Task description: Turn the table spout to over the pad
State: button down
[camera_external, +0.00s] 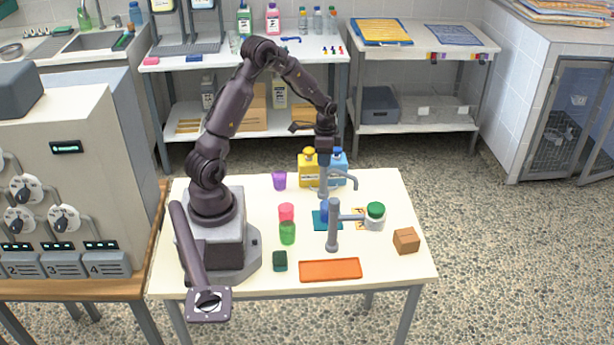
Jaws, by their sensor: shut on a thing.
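The table spout (347,175), a thin grey curved tube, stands toward the back of the white table. Its outlet points down on the right, in front of the blue bottle. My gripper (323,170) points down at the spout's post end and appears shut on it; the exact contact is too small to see. A teal pad (317,224) lies in front of the spout's post, left of the outlet. A blue object (325,209) is on or just above the pad; I cannot tell which.
A grey post (333,235) with a side arm stands in front, near a green-lidded jar (376,216). An orange mat (330,270) lies at the front, a brown box (406,241) right.

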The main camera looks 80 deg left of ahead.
jog(key=m, duration=0.5)
jog(key=shift+m, duration=0.3)
jog(key=m, duration=0.4)
jog(key=shift+m, duration=0.3)
jog(key=c, duration=0.8)
grip_release()
notch_tip(320, 180, up, 13)
